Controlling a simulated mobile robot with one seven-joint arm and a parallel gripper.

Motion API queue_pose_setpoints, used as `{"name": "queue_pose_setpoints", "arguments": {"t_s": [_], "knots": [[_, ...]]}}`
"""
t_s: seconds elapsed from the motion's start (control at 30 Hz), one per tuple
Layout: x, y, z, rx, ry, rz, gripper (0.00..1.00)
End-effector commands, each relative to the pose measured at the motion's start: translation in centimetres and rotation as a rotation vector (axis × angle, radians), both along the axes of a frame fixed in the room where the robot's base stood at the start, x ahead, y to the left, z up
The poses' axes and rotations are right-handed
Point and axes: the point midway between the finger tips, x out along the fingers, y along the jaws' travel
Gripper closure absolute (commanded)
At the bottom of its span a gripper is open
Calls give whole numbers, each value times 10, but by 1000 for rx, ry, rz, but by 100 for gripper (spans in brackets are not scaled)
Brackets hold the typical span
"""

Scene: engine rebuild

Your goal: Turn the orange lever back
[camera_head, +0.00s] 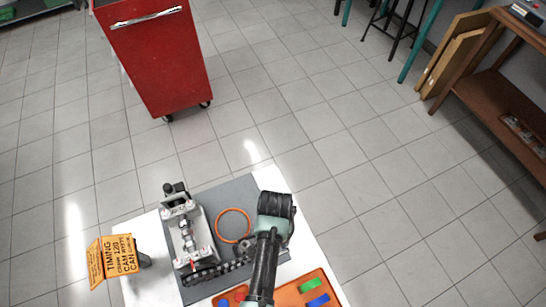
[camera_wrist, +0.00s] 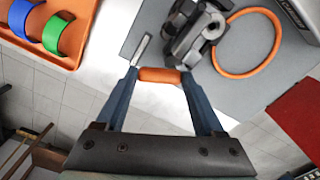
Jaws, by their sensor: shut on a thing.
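The orange lever (camera_wrist: 160,76) shows in the wrist view as a short orange grip lying across the picture, between the two blue fingers of my gripper (camera_wrist: 158,73). The fingers are shut on it, one at each end. A dark grey metal mechanism (camera_wrist: 195,32) stands just beyond it, at the grey mat's edge; how the lever joins it is not clear. A thin metal bar (camera_wrist: 142,48) sticks up beside the left finger. In the head view my arm covers the gripper and the lever.
An engine block (camera_head: 186,232) with a chain (camera_head: 212,272) and an orange ring (camera_head: 234,240) are on the grey mat (camera_head: 240,190). An orange tray (camera_head: 283,297) holds green and blue parts at the near right. A red cabinet (camera_head: 157,60) is beyond.

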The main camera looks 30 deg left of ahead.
Motion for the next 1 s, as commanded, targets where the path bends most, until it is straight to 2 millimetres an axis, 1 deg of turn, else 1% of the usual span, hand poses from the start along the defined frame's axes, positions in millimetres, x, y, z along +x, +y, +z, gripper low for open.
{"name": "queue_pose_setpoints", "arguments": {"t_s": [0.4, 1.0], "knots": [[8, 0, 1, -1, -1, 396, 86], [18, 4, 1, -1, -3, 965, 86]]}}
